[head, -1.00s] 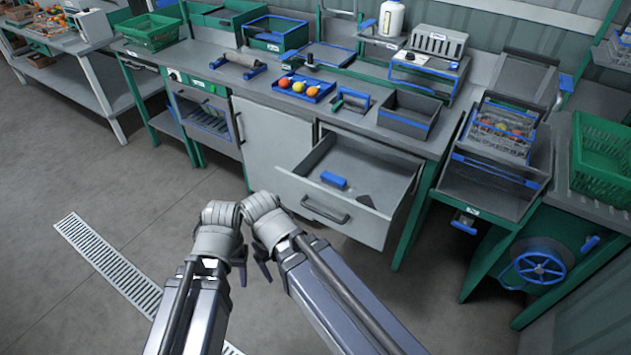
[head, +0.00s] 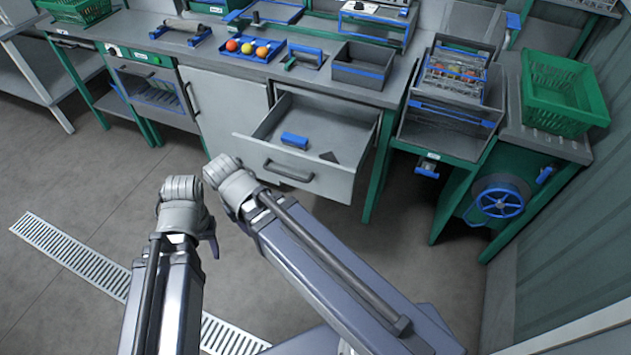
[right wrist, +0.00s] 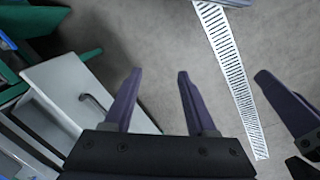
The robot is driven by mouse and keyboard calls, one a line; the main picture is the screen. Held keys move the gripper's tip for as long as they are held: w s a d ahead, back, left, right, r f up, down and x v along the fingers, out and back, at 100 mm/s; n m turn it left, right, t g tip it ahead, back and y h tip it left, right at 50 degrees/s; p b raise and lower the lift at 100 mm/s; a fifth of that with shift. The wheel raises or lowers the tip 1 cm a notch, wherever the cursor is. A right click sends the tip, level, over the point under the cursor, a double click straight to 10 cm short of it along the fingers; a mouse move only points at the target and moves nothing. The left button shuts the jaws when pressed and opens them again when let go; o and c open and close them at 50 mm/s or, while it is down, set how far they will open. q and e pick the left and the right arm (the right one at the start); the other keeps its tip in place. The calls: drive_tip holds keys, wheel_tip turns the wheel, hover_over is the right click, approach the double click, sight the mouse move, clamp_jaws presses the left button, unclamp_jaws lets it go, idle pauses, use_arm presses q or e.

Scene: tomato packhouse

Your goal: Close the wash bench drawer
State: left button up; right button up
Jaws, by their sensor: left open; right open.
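The wash bench drawer (head: 328,182) stands pulled out, its grey front and bar handle (head: 289,171) facing me. Inside lie a blue block (head: 294,140) and a dark flat piece (head: 329,157). My left gripper (head: 212,242) is open and empty, pointing down in front of the bench, left of the drawer. My right gripper (right wrist: 157,74) is open and empty, apart from the drawer front; in the head view its wrist mostly hides it.
A closed cabinet door (head: 225,110) is left of the drawer. A blue handwheel (head: 499,203) stands at the right. Floor before the drawer is clear.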

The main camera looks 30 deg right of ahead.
drive_tip(key=w+d+f+m+h+b, duration=0.1)
drive_tip(key=w+d+m+b, duration=0.1)
drive_tip(key=d+m, duration=0.1)
drive_tip(key=w+d+f+m+h+b, duration=0.1)
drive_tip(key=w+d+f+m+b, duration=0.1)
drive_tip(key=m, duration=0.4)
drive_tip(key=w+d+f+m+h+b, duration=0.1)
drive_tip(key=w+d+f+m, duration=0.1)
drive_tip(key=d+m, duration=0.3)
drive_tip(key=shift+w+f+b, duration=0.15)
drive_tip(key=shift+b, duration=0.25)
drive_tip(key=c, duration=0.7)
drive_tip(key=w+d+m+b, duration=0.1)
drive_tip(key=d+m, duration=0.1)
drive_tip(key=m, duration=0.2)
drive_tip(key=w+d+f+m+h+b, duration=0.1)
drive_tip(key=d+m, duration=0.2)
drive_tip(key=w+d+f+m+h+b, duration=0.1)
drive_tip(key=d+m+b, duration=0.1)
drive_tip(key=m, duration=0.2)
drive_tip(key=shift+d+m, duration=0.3)
drive_tip(key=shift+d, duration=0.1)
clamp_jaws()
drive_tip(key=shift+w+d+m+h, duration=0.15)
drive_tip(key=shift+d+m+h, duration=0.15)
drive_tip(key=shift+d+m, duration=0.4)
